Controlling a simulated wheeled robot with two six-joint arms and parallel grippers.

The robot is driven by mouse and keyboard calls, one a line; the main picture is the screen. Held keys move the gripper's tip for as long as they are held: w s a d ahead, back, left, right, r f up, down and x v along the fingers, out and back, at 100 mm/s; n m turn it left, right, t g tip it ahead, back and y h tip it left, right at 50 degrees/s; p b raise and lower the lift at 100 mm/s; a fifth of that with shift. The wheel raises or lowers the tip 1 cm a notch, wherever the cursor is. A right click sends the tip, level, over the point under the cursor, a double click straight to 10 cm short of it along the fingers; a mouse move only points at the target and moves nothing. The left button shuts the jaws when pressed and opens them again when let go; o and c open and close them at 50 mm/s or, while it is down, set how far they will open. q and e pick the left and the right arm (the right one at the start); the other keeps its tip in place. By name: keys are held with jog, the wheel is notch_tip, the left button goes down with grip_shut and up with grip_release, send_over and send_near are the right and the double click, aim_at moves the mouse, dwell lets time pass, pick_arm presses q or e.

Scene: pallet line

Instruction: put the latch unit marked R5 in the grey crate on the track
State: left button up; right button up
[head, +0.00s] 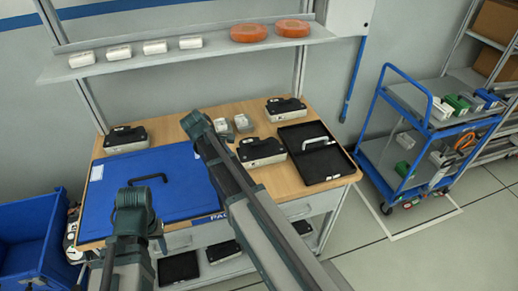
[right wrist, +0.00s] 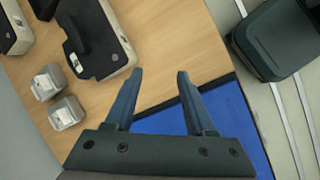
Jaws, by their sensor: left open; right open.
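Two small grey block-like units stand on the wooden bench, a left one (head: 222,125) and a right one (head: 241,122). Both also show in the right wrist view, one above (right wrist: 48,82) and one below (right wrist: 66,113). No R5 mark is legible, so I cannot tell which unit bears it. No grey crate or track is seen. My right gripper (right wrist: 160,72) is open and empty above the bench, beside these units; in the head view my arm hides its fingers. My left gripper (head: 134,205) is over the near edge of the blue panel, its fingertips unclear.
A blue panel (head: 110,190) with black handle covers the bench's left. Several black-topped cream devices (head: 262,152) and a black tray (head: 325,165) occupy the rest. A shelf (head: 110,64) runs above. A blue trolley (head: 398,128) stands right; a blue bin (head: 30,225) stands left.

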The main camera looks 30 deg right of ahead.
jog(key=w+d+r+n+g+h, duration=0.1)
jog(key=w+d+r+n+h, duration=0.15)
jog(key=w, duration=0.25)
jog(key=w+d+r+n+h, duration=0.2)
jog(key=w+d+n, duration=0.2)
jog(key=w, duration=0.2)
jog(key=b, duration=0.6)
send_near(258, 143)
jog(key=shift+s+d+f+n+g, duration=0.15)
jog(key=shift+s+d+f, duration=0.05)
jog(key=shift+d+f, duration=0.3)
jog(key=shift+s+d+f+n+g, duration=0.15)
jog(key=shift+d+f, duration=0.2)
jog(key=shift+d, duration=0.4)
jog(key=b+x, duration=0.2)
jog(key=x, duration=0.1)
jog(key=b+x, duration=0.1)
jog(key=b, duration=0.1)
jog(key=shift+w+f, duration=0.2)
jog(key=shift+f, duration=0.45)
jog(key=shift+d+f, duration=0.1)
jog(key=shift+d, duration=0.1)
grip_shut()
